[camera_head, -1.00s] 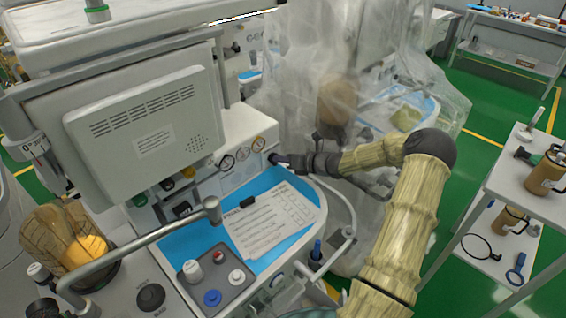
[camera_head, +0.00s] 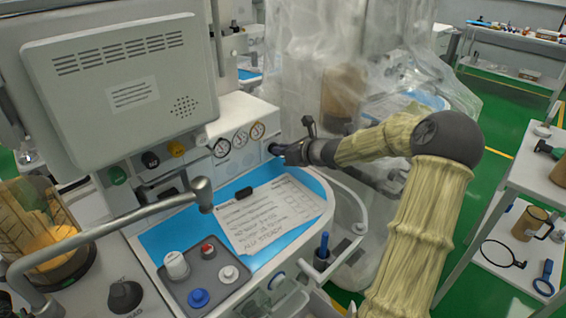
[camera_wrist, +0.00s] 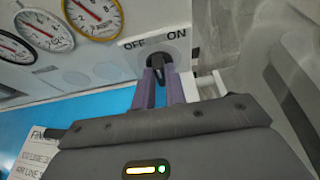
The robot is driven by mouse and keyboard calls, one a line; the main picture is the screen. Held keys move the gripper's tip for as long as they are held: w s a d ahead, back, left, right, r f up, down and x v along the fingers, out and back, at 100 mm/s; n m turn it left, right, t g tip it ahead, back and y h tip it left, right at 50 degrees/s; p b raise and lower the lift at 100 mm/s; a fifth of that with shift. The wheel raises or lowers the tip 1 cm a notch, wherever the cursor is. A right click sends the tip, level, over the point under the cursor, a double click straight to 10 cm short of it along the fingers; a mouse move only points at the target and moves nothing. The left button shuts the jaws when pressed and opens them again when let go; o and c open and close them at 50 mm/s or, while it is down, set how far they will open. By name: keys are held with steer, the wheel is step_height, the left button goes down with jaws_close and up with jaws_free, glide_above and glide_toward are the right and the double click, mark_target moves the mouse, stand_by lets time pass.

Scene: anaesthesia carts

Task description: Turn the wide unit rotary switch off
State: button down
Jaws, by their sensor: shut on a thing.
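The rotary switch (camera_wrist: 158,64) is a dark knob on the white front panel of the wide unit, under the printed words OFF on the left and ON on the right. My gripper (camera_wrist: 161,80) has its two purple-grey fingers on either side of the knob and is shut on it. The fingers hide part of the knob, and I cannot tell exactly which word it points to. In the head view, my gripper (camera_head: 279,150) reaches the panel's right end from the right, just beside the round gauges (camera_head: 241,138).
A blue worktop (camera_head: 160,240) with a paper sheet (camera_head: 275,213) lies below the panel. A grey knob plate (camera_head: 212,272) and a metal arm (camera_head: 110,228) are at left. Clear plastic sheeting (camera_head: 300,60) hangs behind my arm. A white trolley (camera_head: 520,180) stands at right.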

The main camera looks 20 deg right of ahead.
steer(key=shift+s+a+f+n+t+h+b, duration=0.2)
steer(key=shift+n+h+b, duration=0.5)
steer(key=shift+b, duration=2.7)
steer(key=shift+w+a+f+n+t+h+b, duration=0.25)
steer(key=shift+n+b, duration=0.75)
steer(key=shift+b, duration=2.4)
steer(key=n+h+b, duration=0.1)
steer(key=b, duration=0.2)
steer(key=shift+s+t, duration=0.25)
steer(key=shift+t, duration=0.1)
steer(key=shift+r+n+b, duration=0.15)
steer(key=shift+n+b, duration=0.15)
steer(key=shift+b, duration=0.4)
steer(key=c, duration=1.4)
jaws_free()
steer(key=shift+r, duration=0.1)
steer(key=shift+c, duration=0.2)
steer(key=p+v, duration=0.3)
steer(key=v, duration=1.4)
steer(key=shift+s, duration=0.25)
